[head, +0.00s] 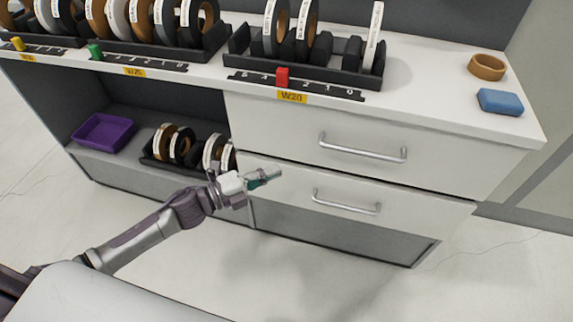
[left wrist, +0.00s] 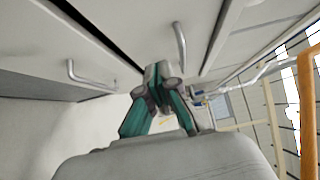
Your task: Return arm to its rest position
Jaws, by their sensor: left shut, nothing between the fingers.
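My left arm comes in from the lower left of the head view. Its gripper (head: 268,179) is in front of the cabinet's drawers, near the left end of the lower drawer. The gripper is shut and empty. In the left wrist view its green fingers (left wrist: 158,80) meet at the tips, with the drawer fronts beyond. I cannot tell from the frames whether the fingertips touch the drawer front. My right gripper is not in view.
The upper drawer handle (head: 362,148) and lower drawer handle (head: 346,202) stick out at the right. The counter holds racks of tape rolls (head: 305,62), a brown ring (head: 487,66) and a blue block (head: 500,101). A purple tray (head: 103,133) sits on the open shelf. Floor in front is clear.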

